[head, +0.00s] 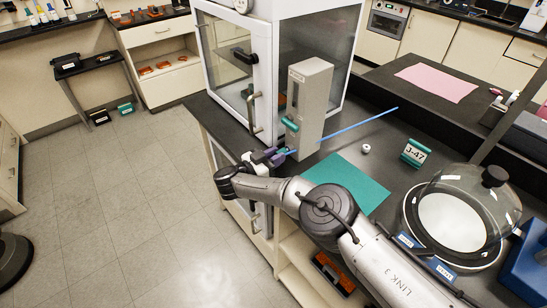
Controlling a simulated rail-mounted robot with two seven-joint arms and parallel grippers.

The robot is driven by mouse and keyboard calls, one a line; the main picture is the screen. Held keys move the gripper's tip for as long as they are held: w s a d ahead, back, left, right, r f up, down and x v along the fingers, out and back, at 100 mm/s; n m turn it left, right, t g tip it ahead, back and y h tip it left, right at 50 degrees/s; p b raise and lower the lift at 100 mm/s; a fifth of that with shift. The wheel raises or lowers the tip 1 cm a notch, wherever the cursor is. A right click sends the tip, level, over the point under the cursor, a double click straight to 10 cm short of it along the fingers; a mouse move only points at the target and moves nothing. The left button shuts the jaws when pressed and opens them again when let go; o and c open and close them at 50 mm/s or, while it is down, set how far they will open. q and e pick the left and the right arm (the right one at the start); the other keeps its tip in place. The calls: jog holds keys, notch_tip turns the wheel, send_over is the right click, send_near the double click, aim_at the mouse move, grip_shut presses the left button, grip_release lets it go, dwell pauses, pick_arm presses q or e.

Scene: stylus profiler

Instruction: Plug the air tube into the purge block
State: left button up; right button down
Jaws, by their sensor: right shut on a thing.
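The blue air tube (350,128) runs as a thin straight line from my right gripper up and to the right over the dark bench. My right gripper (284,152) is shut on the tube's near left end, beside the foot of a tall grey block (314,105). This block has a dark vertical slot and a teal part low on its left face; it appears to be the purge block. The gripper hides the tube's end, and I cannot tell whether it touches the block. My left gripper is not in view.
A white glass-doored cabinet (232,62) stands close behind the grey block.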

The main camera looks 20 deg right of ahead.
jog(key=shift+w+d, duration=0.1)
jog(key=shift+d, duration=0.2)
jog(key=shift+d, duration=0.2)
jog(key=c, duration=0.9)
grip_release()
jog(key=shift+c, duration=0.5)
